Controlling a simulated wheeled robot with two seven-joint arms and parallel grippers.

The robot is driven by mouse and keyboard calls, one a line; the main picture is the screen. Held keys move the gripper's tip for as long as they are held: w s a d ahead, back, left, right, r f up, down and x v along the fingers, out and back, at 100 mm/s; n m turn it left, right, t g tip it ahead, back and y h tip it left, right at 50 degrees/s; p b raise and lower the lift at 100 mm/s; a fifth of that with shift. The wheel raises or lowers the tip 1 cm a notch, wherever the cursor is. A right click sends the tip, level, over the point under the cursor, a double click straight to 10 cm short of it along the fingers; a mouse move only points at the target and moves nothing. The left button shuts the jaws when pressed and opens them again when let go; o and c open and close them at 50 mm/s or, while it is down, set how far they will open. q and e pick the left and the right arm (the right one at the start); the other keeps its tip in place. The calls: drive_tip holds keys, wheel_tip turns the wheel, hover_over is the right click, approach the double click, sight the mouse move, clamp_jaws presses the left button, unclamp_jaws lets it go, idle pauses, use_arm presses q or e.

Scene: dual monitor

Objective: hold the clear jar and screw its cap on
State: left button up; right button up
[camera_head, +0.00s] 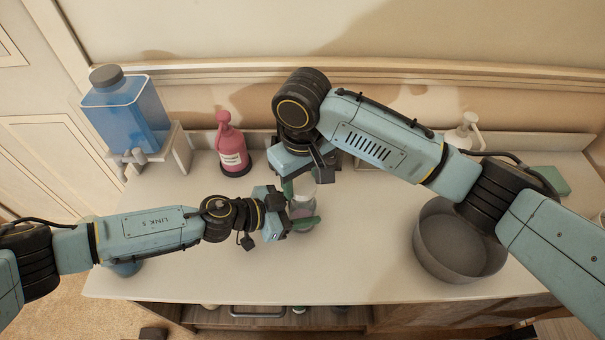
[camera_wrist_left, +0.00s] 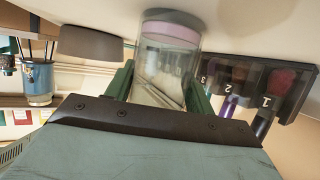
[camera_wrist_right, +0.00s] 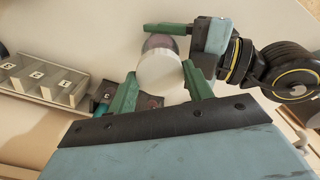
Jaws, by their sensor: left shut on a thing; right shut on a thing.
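The clear jar (camera_wrist_left: 165,72) stands upright between the green fingers of my left gripper (camera_wrist_left: 158,90), with a pink layer near its base. My left gripper (camera_head: 290,210) is shut on the jar from the left in the head view, where the jar (camera_head: 300,212) is partly hidden. The white cap (camera_wrist_right: 160,76) is over the jar's top, between the fingers of my right gripper (camera_wrist_right: 161,88), which is shut on it from above. The cap (camera_head: 303,188) also shows in the head view. I cannot tell how tightly cap and jar meet.
A blue dispenser (camera_head: 128,112) and a pink pump bottle (camera_head: 231,145) stand at the back left. A grey round basin (camera_head: 455,245) sits to the right. A numbered compartment rack (camera_wrist_right: 45,82) is near the right gripper. The front middle counter is clear.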

idle(0.3)
drive_tip(key=shift+f, duration=0.95)
drive_tip(key=shift+s+d+f, duration=0.1)
drive_tip(key=shift+d+f, duration=0.1)
drive_tip(key=shift+f, duration=0.95)
drive_tip(key=o, duration=0.9)
drive_tip(key=shift+a, duration=0.15)
drive_tip(key=shift+o, duration=0.2)
drive_tip(key=shift+a+r, duration=0.25)
drive_tip(key=shift+a, duration=0.05)
drive_tip(key=shift+s+r, duration=0.1)
drive_tip(key=shift+r, duration=2.3)
drive_tip(key=shift+d, duration=0.1)
drive_tip(key=shift+w, duration=0.2)
drive_tip(key=shift+c, duration=0.4)
